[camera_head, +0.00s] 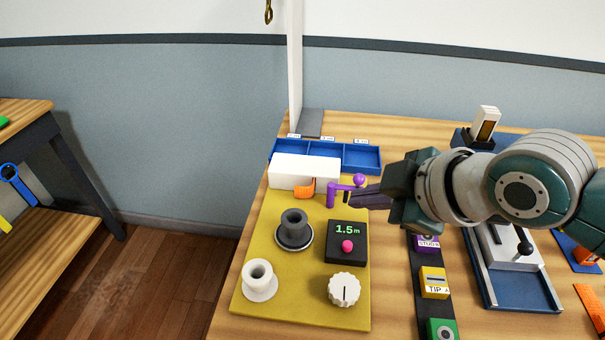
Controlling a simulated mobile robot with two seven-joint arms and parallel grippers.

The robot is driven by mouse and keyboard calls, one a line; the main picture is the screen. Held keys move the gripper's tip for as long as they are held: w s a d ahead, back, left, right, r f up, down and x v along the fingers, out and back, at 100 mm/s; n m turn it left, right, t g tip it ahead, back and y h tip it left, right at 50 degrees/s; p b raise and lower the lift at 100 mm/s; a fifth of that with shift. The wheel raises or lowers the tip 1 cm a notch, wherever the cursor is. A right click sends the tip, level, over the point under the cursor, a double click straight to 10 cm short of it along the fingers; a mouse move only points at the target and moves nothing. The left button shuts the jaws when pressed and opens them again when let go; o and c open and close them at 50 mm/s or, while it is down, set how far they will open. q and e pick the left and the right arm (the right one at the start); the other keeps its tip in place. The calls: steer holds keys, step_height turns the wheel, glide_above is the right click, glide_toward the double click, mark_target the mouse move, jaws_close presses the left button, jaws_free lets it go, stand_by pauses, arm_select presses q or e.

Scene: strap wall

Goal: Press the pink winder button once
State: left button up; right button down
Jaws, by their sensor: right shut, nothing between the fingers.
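The pink winder button (347,246) sits on a dark box (345,256) whose green display reads 1.5 m. The box stands on a yellow board (306,316) on the table. My right gripper (354,200) is shut and empty. It reaches in from the right, beyond the box, with its fingertips close to a purple crank with a round knob (360,180). I cannot tell whether the fingers touch the crank. The button is unobstructed and apart from the gripper. My left gripper is not in view.
The board also holds a dark spool (294,229), a white spool (260,278), a white dial (344,289) and a white block (303,171). A blue divided tray (361,158) lies behind. Several coloured blocks line a dark strip at right, including a yellow one (433,283).

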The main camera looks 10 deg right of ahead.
mark_target(347, 246)
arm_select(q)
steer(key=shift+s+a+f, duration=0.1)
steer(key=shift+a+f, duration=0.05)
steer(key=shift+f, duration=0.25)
arm_select(e)
steer(key=shift+w+d+f, duration=0.25)
steer(key=shift+w, duration=0.35)
step_height(347, 246, down, 8)
steer(key=b, duration=0.8)
steer(key=shift+f, duration=0.15)
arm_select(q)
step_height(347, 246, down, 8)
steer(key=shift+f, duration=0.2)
arm_select(e)
steer(key=shift+f, duration=0.3)
arm_select(q)
steer(key=shift+b, duration=0.3)
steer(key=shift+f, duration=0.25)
arm_select(e)
steer(key=shift+f, duration=0.4)
arm_select(q)
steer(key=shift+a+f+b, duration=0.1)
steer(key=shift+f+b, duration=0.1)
steer(key=shift+b, duration=0.2)
arm_select(e)
steer(key=shift+f, duration=0.2)
